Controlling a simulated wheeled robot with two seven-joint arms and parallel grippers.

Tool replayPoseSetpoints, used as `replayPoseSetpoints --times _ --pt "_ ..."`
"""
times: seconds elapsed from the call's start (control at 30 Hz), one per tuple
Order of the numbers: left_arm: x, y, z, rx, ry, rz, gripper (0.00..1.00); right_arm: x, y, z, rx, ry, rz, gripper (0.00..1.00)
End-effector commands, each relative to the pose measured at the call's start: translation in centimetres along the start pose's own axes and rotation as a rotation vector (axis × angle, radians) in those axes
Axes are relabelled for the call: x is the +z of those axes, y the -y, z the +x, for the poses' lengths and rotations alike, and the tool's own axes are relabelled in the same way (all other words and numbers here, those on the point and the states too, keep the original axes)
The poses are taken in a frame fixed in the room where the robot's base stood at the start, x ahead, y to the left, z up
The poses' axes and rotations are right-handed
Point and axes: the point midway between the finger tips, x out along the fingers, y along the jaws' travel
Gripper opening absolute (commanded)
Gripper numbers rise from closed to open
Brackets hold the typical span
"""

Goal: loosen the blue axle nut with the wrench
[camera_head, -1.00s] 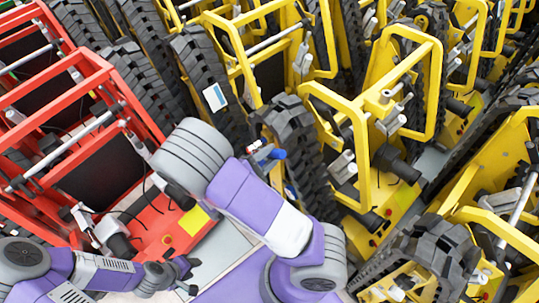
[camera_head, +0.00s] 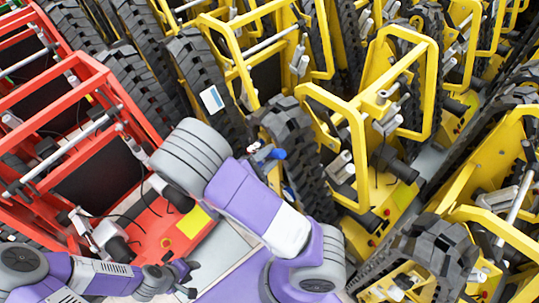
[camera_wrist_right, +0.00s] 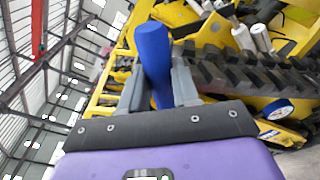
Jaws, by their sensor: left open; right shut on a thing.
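My right gripper (camera_wrist_right: 157,84) is shut on a blue cylindrical handle (camera_wrist_right: 152,45), which stands up between its fingers in the right wrist view. The handle appears to be the wrench's; its working end cannot be made out. In the head view a small blue piece (camera_head: 278,154) shows beside a black track, beyond my right arm. A round blue-and-white part (camera_wrist_right: 280,109) lies on a yellow carrier at right in the wrist view, apart from the handle; I cannot tell whether it is the axle nut. My left gripper (camera_head: 188,278) is open and empty at lower left in the head view.
Red carriers (camera_head: 117,82) stand at left, close to my left arm. Yellow carriers (camera_head: 364,150) with black tracks (camera_head: 293,140) crowd the middle and right. Frames and bars stand up all around.

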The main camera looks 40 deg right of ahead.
Motion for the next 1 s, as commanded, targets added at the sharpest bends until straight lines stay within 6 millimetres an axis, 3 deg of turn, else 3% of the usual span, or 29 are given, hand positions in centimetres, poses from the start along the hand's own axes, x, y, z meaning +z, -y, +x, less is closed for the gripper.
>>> replayPoseSetpoints --times 1.0 --pt "0.0 -0.01 -0.02 0.0 0.0 0.0 0.43 0.14 -0.04 0.91 0.001 0.001 0.001 0.0"
